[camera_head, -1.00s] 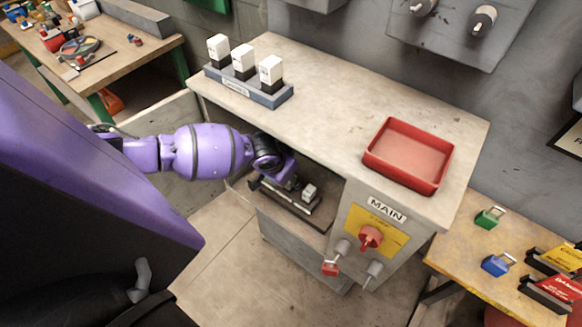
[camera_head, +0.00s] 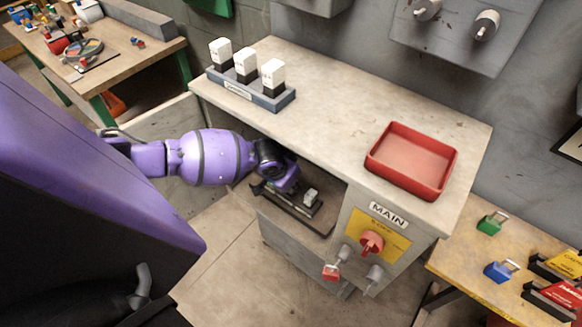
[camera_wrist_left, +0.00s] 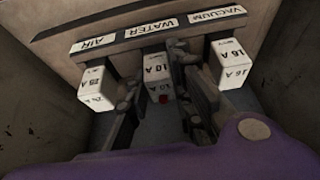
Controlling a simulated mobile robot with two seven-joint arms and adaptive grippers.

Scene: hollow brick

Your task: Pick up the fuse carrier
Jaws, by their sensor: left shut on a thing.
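A 25 A carrier (camera_wrist_left: 96,88) stands on one side under AIR and a 16 A carrier (camera_wrist_left: 231,66) on the other under VACUUM. In the head view my left gripper (camera_head: 289,190) reaches into the open bay under the counter, its fingertips mostly hidden. One white carrier shows beside it (camera_head: 310,195). My right gripper is not seen.
On the counter (camera_head: 320,110) stand a rack with three white-and-black carriers (camera_head: 245,66) and a red tray (camera_head: 412,160). The front panel has a red MAIN switch (camera_head: 371,243). Green and blue padlocks (camera_head: 499,270) lie on the right table. The bay's walls are close around the gripper.

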